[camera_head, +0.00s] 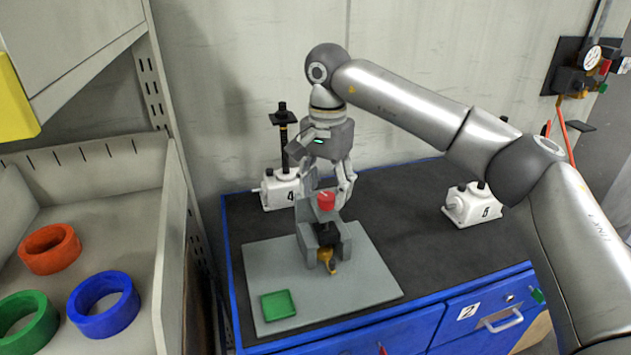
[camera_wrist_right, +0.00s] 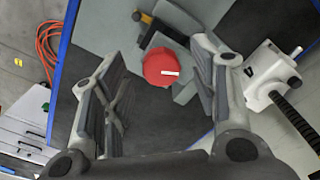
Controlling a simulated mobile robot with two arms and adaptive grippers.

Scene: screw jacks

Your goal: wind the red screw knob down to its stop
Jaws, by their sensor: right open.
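The red screw knob (camera_head: 325,200) sits on top of a grey fixture (camera_head: 322,238) on a grey plate (camera_head: 310,285). In the right wrist view the red knob (camera_wrist_right: 162,67) shows as a round cap with a white mark. My right gripper (camera_head: 328,190) points down over the knob. In the wrist view its two fingers (camera_wrist_right: 160,95) are apart, one on each side of the knob, with gaps between them and it. My left gripper is in neither view.
A white screw jack (camera_head: 280,188) marked 4 stands behind the fixture, and another white jack (camera_head: 472,204) stands at the right. A green tray (camera_head: 278,305) lies on the plate. Coloured rings (camera_head: 104,304) lie in a shelf bin at the left. The dark bench top is clear between.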

